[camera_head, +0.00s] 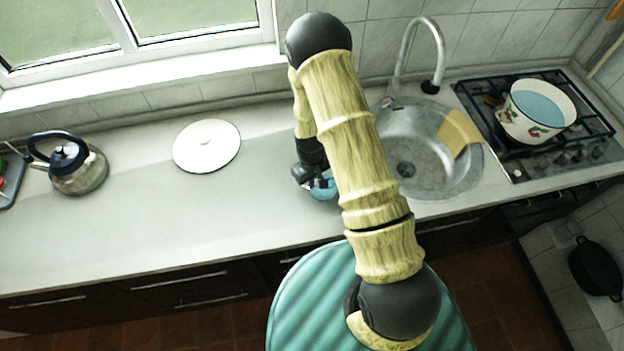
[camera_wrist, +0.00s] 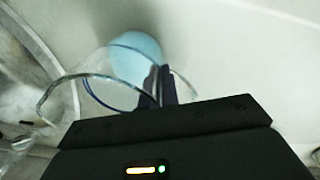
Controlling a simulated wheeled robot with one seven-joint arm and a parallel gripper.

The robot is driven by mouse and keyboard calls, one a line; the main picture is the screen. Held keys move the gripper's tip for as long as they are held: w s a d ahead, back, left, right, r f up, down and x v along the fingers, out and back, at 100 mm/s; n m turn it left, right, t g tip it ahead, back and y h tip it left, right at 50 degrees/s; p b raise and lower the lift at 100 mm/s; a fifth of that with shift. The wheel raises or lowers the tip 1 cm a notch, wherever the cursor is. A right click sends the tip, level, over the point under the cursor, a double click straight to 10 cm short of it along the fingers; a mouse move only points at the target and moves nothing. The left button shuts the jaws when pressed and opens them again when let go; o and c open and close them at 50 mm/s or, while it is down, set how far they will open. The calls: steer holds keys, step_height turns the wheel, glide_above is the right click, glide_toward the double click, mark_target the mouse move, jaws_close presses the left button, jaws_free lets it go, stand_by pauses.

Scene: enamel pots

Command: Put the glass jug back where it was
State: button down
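The glass jug (camera_wrist: 60,88) is clear, with a curved rim and pale blue showing in its lower part. In the wrist view it is around and behind my fingers. In the head view only a small blue part of the jug (camera_head: 324,188) shows beside my gripper (camera_head: 308,178), over the front half of the counter; my arm hides the rest. The fingers of my gripper (camera_wrist: 160,86) are close together in the wrist view and look shut on the jug's glass. I cannot tell whether the jug touches the counter.
A white lid (camera_head: 207,146) and a kettle (camera_head: 75,165) are on the counter to the left. The sink (camera_head: 425,150) is to the right, with a yellow cloth (camera_head: 459,132). A pot (camera_head: 536,110) stands on the hob (camera_head: 500,150).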

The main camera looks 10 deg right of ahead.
steer(key=shift+f, duration=0.2)
steer(key=c, duration=1.6)
jaws_free()
steer(key=shift+c, duration=0.2)
steer(key=shift+r, duration=0.1)
step_height(320, 180, up, 11)
steer(key=b, duration=0.4)
steer(key=shift+w+a, duration=0.1)
steer(key=shift+r, duration=0.6)
